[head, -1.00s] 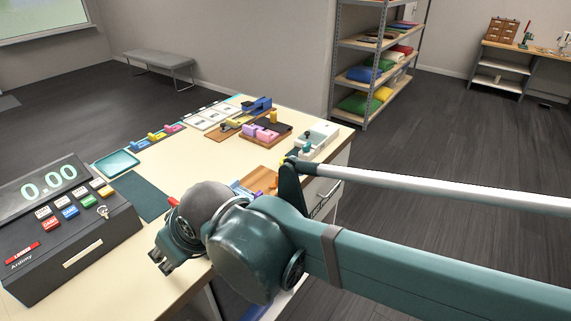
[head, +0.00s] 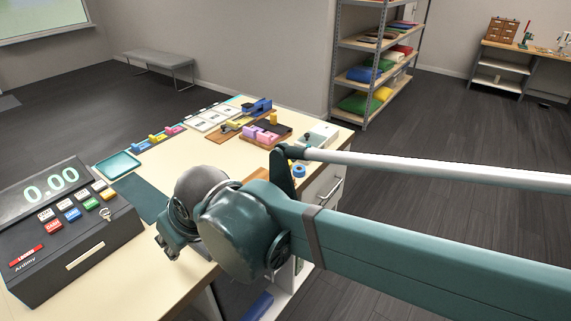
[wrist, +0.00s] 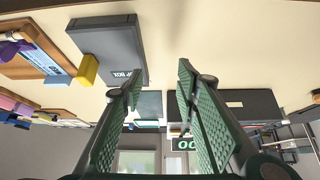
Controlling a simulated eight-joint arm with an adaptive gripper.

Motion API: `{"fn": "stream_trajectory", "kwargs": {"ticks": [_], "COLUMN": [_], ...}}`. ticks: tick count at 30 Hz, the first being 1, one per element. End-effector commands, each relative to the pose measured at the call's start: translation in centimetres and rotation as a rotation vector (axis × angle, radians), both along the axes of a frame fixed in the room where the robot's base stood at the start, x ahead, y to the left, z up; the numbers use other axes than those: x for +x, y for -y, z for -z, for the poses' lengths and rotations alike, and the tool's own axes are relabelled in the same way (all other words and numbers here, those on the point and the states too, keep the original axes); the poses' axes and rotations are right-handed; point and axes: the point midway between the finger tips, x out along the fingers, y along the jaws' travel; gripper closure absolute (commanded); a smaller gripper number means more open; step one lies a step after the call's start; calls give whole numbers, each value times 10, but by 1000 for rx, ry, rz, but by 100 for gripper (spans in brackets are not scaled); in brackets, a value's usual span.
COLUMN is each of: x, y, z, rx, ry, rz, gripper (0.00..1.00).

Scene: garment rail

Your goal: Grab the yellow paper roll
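In the wrist view, a small upright yellow piece (wrist: 88,70) stands beside a dark grey box (wrist: 112,45), at upper left. It may be the yellow paper roll, but I cannot tell its shape clearly. In the head view a small yellow piece (head: 273,118) stands by the dark brown tray at the table's far end; I cannot tell whether it is the same one. My gripper (wrist: 161,70) is open and empty, with the yellow piece to the left of its fingers. In the head view my gripper (head: 170,246) is over the table's near part; my arm hides part of the tabletop.
The black cash register (head: 75,240) stands left of my gripper. A teal tray (head: 118,165) and dark green mat (head: 145,197) lie behind it. A blue roll (head: 299,170) is near the right edge. A wooden tray (wrist: 25,65) is left of the grey box.

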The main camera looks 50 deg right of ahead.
Motion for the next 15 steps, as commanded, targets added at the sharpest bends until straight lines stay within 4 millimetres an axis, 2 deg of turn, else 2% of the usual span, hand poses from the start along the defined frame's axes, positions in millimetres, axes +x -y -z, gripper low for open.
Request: {"fn": "stream_trajectory", "kwargs": {"ticks": [1,6,15], "x": [5,21,45], "y": [7,31,79], "z": [-9,-23,-42], "rx": [2,12,35], "ry": [-8,-46,-115], "rz": [17,81,194], "gripper": [69,69,69]}}
